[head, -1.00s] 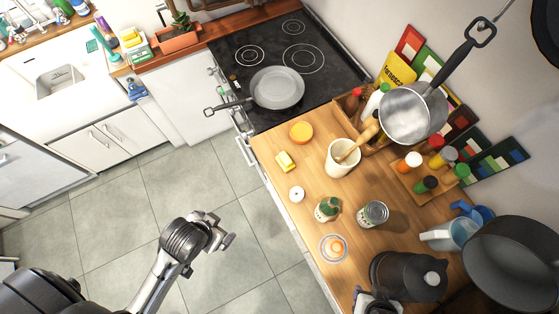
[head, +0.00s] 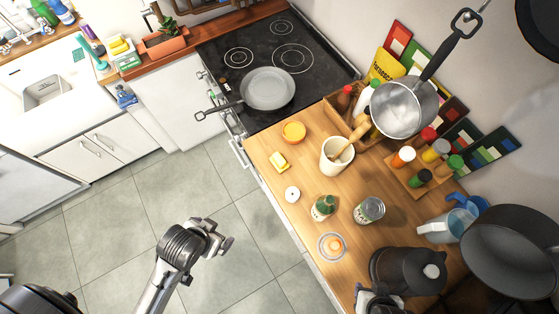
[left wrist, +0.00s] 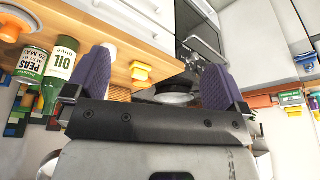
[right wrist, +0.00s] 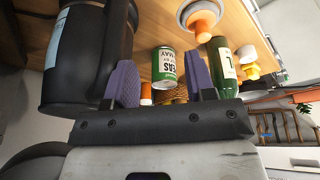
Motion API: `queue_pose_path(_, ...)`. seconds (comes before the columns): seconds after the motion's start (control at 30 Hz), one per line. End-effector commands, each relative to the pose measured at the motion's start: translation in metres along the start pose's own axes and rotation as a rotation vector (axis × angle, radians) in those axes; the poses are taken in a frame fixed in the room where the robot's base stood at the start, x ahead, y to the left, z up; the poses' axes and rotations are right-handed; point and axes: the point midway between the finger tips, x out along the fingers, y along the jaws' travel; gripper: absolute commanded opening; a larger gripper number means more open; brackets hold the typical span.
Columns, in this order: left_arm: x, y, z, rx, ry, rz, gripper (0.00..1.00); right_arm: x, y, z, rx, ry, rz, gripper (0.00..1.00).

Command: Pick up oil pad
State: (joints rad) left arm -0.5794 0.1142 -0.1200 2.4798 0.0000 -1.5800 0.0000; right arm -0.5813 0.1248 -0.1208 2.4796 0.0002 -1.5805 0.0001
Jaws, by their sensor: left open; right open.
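A green bottle (head: 323,207) stands on the wooden counter (head: 290,225). Its olive oil label reads in the left wrist view (left wrist: 57,72), and the bottle shows in the right wrist view (right wrist: 222,66). I see nothing that is clearly a pad. My left gripper (head: 222,242) is over the floor, left of the counter edge and apart from the bottle. In the left wrist view its fingers are apart and empty. My right gripper (head: 378,297) is at the lower edge of the head view by the kettle. Its fingers are apart and empty.
A peas can (head: 369,210) stands right of the bottle. A glass juicer (head: 331,246) and a black kettle (head: 408,270) are nearer. The floor (head: 120,220) is clear.

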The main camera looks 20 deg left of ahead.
Motion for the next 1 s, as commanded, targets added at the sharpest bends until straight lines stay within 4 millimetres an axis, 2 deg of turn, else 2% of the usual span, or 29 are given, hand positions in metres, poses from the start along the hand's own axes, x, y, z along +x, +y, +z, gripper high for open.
queue_pose_path(0.17, 0.0, -0.0019, 0.0005, 0.006, -0.001, -0.005, 1.0, -0.0001, -0.0002, -0.0009, 0.002, 0.002, 0.0, 0.51)
queue_pose_path(0.57, 0.0, -0.0032, 0.0008, 0.011, -0.002, -0.008, 0.62, -0.0003, -0.0015, -0.0018, 0.008, 0.005, -0.004, 0.51)
queue_pose_path(1.0, 0.0001, -0.0007, 0.0004, 0.002, -0.001, -0.002, 0.62, -0.0003, 0.0, -0.0008, 0.003, 0.003, 0.0, 0.51)
